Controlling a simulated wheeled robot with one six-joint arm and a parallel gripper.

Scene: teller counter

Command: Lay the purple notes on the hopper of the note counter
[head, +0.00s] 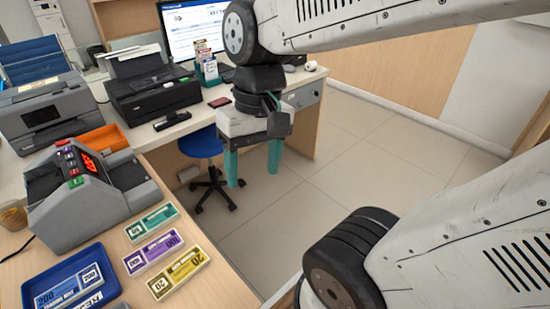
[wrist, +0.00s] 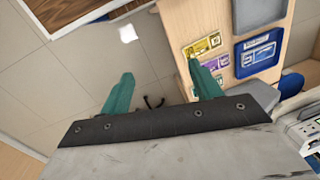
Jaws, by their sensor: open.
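The purple notes (head: 153,251) lie flat on the counter as a banded bundle, between the green notes (head: 152,222) and the yellow notes (head: 178,273). They also show in the wrist view (wrist: 212,63), partly hidden by a finger. The note counter (head: 85,195) is a grey machine with a red display, left of the bundles. Its hopper cannot be made out clearly. My gripper (head: 252,168) has teal fingers spread apart with nothing between them. It hangs over the floor beyond the counter edge, right of the bundles; the fingers also show in the wrist view (wrist: 162,90).
A blue tray (head: 70,285) with notes stands left of the bundles. An orange tray (head: 103,138) lies behind the note counter. A printer (head: 152,92), a monitor (head: 192,30) and a blue stool (head: 205,142) are farther back. The floor (head: 290,210) right of the counter is clear.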

